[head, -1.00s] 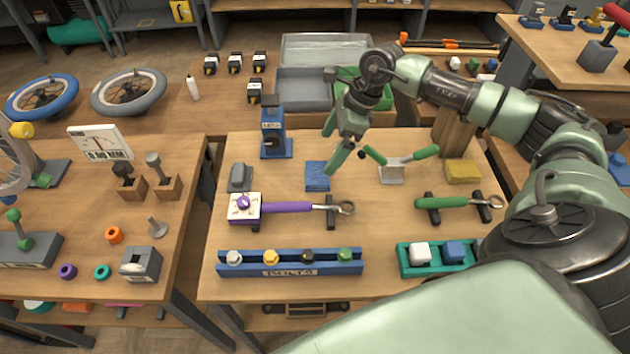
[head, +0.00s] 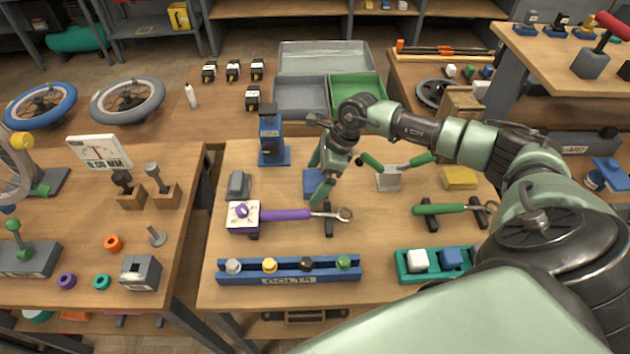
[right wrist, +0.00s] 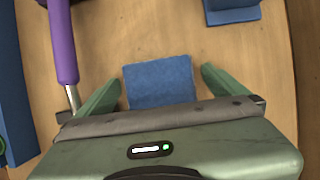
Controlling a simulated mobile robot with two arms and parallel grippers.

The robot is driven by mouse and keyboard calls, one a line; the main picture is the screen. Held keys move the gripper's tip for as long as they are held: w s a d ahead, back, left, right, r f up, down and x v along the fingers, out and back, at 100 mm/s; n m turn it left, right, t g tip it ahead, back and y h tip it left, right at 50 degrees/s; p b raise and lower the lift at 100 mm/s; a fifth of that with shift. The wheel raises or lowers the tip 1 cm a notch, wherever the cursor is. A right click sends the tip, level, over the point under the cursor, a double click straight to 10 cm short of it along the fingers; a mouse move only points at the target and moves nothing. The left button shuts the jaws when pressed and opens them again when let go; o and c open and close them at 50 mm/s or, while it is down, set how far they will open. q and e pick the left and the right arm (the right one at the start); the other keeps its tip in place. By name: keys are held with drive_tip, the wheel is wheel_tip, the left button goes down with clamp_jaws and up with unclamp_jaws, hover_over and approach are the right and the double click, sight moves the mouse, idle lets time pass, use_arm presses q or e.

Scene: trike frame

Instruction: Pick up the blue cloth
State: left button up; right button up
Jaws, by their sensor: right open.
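The blue cloth (head: 310,184) lies flat on the middle table, partly hidden behind my right gripper in the head view. In the right wrist view the cloth (right wrist: 160,82) is a folded blue square lying between the fingers. My right gripper (head: 318,182) is open over the cloth, with one finger on each side of it. In the right wrist view the gripper (right wrist: 160,90) holds nothing. I cannot tell the exact height of the fingertips above the table. My left gripper is not in view.
A purple-handled wrench (head: 290,215) lies in front of the cloth. A blue stand (head: 272,142) is behind it to the left. A blue bolt rack (head: 290,280) lies along the front.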

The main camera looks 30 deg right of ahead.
sight(316, 180)
drive_tip(key=c, duration=1.3)
drive_tip(key=shift+r, duration=0.15)
wheel_tip(316, 180, up, 20)
drive_tip(key=b, duration=0.2)
drive_tip(key=shift+b, duration=0.4)
